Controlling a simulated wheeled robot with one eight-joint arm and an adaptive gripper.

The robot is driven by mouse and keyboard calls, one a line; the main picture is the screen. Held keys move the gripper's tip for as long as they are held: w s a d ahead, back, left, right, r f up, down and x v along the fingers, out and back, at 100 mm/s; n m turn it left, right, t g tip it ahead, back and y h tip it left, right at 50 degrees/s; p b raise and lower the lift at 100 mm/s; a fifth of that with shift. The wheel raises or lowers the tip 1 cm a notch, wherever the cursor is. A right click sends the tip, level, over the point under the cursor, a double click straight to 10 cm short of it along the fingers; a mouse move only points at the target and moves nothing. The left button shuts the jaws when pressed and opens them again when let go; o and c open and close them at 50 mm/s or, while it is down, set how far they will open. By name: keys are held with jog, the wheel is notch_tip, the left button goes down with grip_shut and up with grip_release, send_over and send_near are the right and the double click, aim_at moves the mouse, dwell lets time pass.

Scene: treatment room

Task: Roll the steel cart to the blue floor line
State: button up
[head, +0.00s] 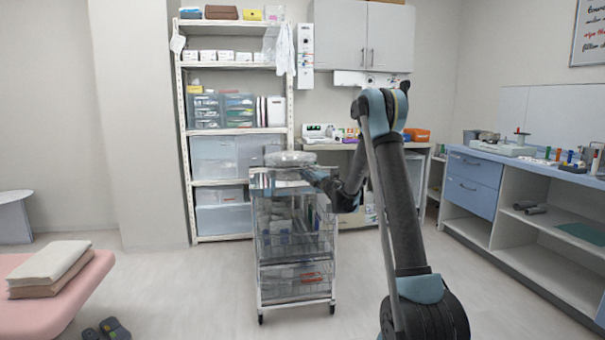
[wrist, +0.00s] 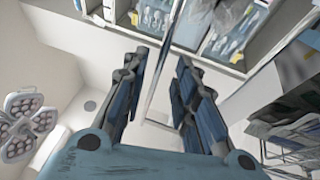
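The steel cart (head: 296,286) stands upright on castors in the middle of the head view, with wire baskets holding packs and a cluttered top. My gripper (head: 318,178) is at the upper right of the cart, close to its top edge; the arm partly hides it, and I cannot tell whether it touches. In the wrist view my gripper (wrist: 162,62) has its fingers apart, with a thin pale bar showing in the gap. I cannot tell whether that bar belongs to the cart. No blue floor line shows in either view.
A white shelf rack (head: 187,150) and a worktable (head: 340,146) stand behind the cart. A blue-drawered counter (head: 470,180) runs along the right. A pink couch (head: 60,305) and dark shoes (head: 107,329) are at lower left. Floor (head: 190,285) left of the cart is clear.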

jog(key=shift+x, duration=1.5)
